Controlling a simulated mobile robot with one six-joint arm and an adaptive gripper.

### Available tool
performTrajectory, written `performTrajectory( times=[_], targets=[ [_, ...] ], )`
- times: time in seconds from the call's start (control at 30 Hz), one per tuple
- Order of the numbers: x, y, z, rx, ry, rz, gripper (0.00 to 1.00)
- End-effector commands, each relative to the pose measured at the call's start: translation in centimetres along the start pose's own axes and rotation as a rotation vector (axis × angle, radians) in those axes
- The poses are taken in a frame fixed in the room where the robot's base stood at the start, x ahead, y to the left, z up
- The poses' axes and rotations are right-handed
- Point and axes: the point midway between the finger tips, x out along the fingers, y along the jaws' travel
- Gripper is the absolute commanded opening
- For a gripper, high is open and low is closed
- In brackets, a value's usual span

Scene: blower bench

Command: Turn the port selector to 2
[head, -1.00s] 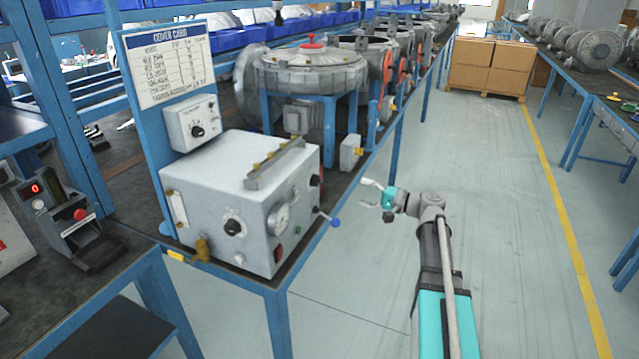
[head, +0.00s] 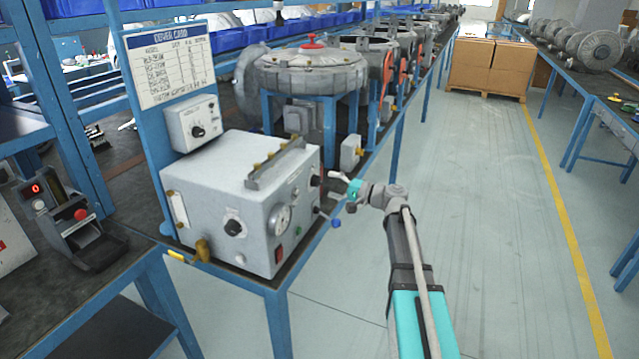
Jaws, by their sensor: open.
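A grey test box (head: 205,175) stands on the bench corner. A black knob (head: 235,228) is on its front face, and another black knob (head: 198,131) is on the small control box (head: 180,118) above. A dark knob (head: 316,181) and a lever with a blue ball (head: 335,222) stick out on its right side. I cannot read which one is the port selector or its setting. My gripper (head: 335,181) is open beside the right side, close to the dark knob and above the blue ball. I cannot tell whether it touches the knob.
A round gauge (head: 280,220) and a brass fitting (head: 202,250) are on the box. A blower housing (head: 310,70) stands behind it on blue legs. A red-button device (head: 75,220) sits at left. The aisle floor (head: 490,220) at right is clear.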

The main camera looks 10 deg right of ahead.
Motion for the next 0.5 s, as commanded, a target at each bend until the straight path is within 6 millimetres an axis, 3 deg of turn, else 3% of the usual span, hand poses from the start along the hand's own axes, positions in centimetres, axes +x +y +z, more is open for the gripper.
performTrajectory(
  times=[0.2, 0.5],
  targets=[
    [2.6, 0.0, -0.1, 0.0, -0.001, 0.0, 0.86],
    [3.8, 0.0, 0.0, 0.0, 0.001, 0.0, 0.86]
  ],
)
